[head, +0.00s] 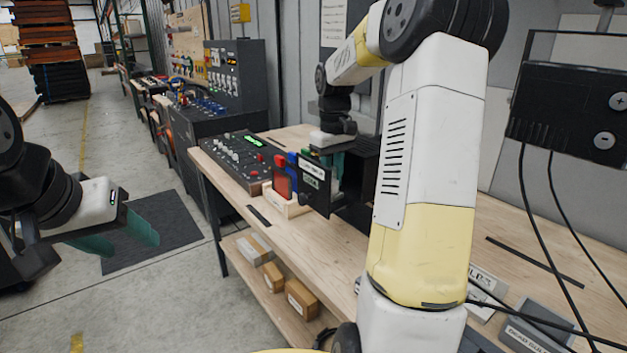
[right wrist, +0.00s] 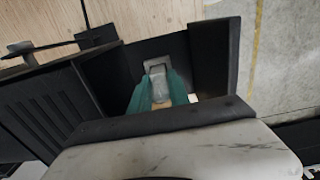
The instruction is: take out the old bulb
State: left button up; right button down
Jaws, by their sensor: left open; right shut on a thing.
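My right gripper (head: 337,172) reaches down into a black box (head: 362,168) on the workbench. In the right wrist view its teal fingers (right wrist: 160,92) are shut on a pale grey piece, apparently the old bulb (right wrist: 157,78), within the black housing (right wrist: 193,62). I cannot tell whether the bulb is seated or free; its lower end is hidden. The box's black labelled door panel (head: 314,187) stands open at the front. My left gripper (head: 130,240) is open and empty, over the floor left of the bench.
A control panel with knobs (head: 240,160) sits left of the box, beside a wooden holder with red and blue pieces (head: 286,188). Small cartons (head: 300,298) lie on the lower shelf. Cables hang at right above the bench (head: 530,235).

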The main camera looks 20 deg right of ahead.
jog(key=shift+r, duration=2.1)
